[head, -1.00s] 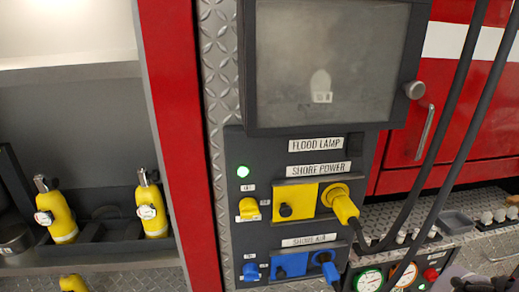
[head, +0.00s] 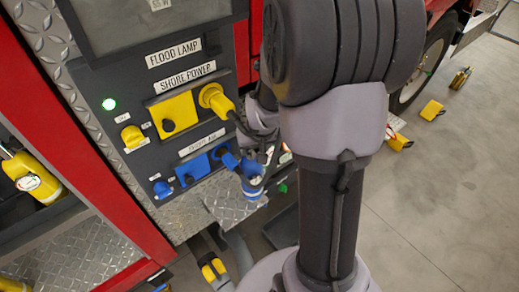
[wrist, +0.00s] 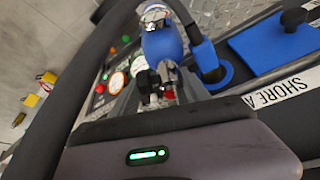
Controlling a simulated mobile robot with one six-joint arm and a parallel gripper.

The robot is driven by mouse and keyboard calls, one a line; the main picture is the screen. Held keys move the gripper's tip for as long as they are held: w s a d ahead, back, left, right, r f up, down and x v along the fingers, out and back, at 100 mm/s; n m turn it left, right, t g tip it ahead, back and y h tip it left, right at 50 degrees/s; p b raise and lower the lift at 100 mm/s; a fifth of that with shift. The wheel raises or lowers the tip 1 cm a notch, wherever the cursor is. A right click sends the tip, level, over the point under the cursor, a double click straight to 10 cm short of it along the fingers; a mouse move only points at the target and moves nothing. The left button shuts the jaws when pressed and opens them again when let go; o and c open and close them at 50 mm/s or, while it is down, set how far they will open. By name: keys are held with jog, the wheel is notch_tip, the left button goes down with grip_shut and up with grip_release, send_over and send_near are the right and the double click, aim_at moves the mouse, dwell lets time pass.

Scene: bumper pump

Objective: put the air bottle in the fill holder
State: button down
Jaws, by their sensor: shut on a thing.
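A blue air bottle (head: 252,180) with a pale label hangs below and right of the blue shore air plug in the head view. In the wrist view the blue bottle (wrist: 162,42) is upper centre, with its metal valve toward me. My gripper (wrist: 158,84) is shut on the bottle near the valve. In the head view my gripper (head: 264,152) is partly hidden behind my arm; its fingers are not clear. The bottle appears close to the blue plug; contact cannot be told. I cannot make out the fill holder.
The blue shore air plug (head: 227,159) and its dark cable are close to the gripper. Gauges (wrist: 116,82) lie just left of the bottle. Yellow blocks (head: 432,110) lie on the open floor at right.

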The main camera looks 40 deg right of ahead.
jog(key=shift+w+r, duration=0.1)
jog(key=shift+w, duration=0.3)
jog(key=shift+w+f, duration=0.15)
jog(key=shift+f, duration=0.05)
jog(key=shift+f+b, duration=0.3)
jog(key=shift+f, duration=0.45)
jog(key=c, duration=0.5)
grip_release()
